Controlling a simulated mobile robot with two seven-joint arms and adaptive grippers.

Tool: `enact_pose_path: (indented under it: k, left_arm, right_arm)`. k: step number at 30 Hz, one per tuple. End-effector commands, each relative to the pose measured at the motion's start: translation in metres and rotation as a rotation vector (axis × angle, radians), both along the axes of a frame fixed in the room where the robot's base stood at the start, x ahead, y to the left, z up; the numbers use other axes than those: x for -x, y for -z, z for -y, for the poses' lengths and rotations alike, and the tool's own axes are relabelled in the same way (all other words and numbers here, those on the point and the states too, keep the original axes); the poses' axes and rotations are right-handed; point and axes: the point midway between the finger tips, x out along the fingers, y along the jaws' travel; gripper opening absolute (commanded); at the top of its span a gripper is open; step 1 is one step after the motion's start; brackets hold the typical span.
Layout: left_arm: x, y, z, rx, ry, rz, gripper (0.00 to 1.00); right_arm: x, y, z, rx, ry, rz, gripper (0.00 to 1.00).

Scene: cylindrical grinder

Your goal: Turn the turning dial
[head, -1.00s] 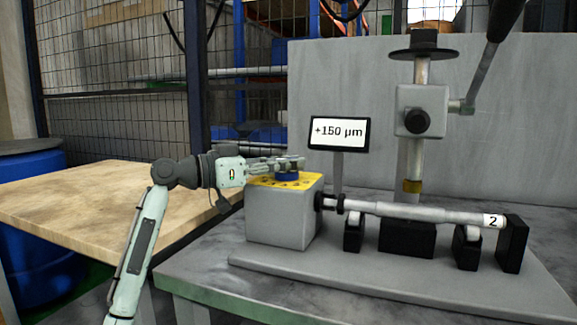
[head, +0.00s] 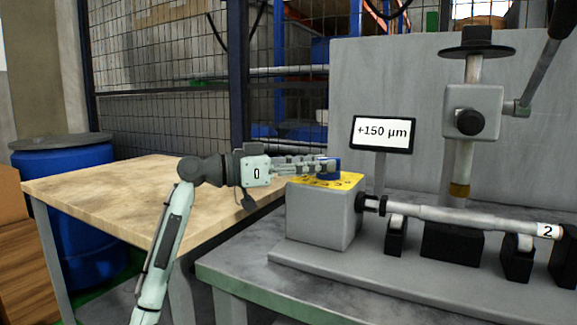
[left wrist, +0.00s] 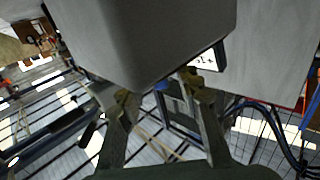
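The blue turning dial (head: 329,177) sits on the yellow top plate of the grey block. My left gripper (head: 325,163) is level with the dial, its fingers pointing right and partly covering it. In the left wrist view the two fingers (left wrist: 160,92) are spread apart, with a small blue patch, likely the dial, between their tips. I cannot tell whether they touch it. The display (head: 383,133) reads +150 µm; it also shows, tilted, in the left wrist view (left wrist: 207,59). My right gripper is not in view.
The grey block (head: 320,218) stands on the grey machine table (head: 245,275). A shaft labelled 2 (head: 470,215) extends right on black supports. A column with a lever (head: 472,110) rises behind. A wooden table (head: 110,200) and blue barrel (head: 65,165) are left.

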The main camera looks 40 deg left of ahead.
Motion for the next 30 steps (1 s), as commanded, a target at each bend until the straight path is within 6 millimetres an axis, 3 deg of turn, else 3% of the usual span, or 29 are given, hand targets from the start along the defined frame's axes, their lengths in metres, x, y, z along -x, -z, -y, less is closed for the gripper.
enact_pose_path:
  k: [6, 12, 30]
  left_arm:
    - [0.041, 0.001, -0.026, 0.0, -0.002, -0.002, 0.34]
    - [0.067, 0.0, -0.041, -0.001, -0.001, -0.001, 0.34]
    - [0.075, 0.0, -0.046, 0.0, 0.0, 0.0, 0.34]
  right_arm:
    - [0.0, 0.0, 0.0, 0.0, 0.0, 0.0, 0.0]
    - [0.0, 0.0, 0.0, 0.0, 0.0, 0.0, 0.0]
    - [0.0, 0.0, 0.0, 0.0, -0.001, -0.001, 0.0]
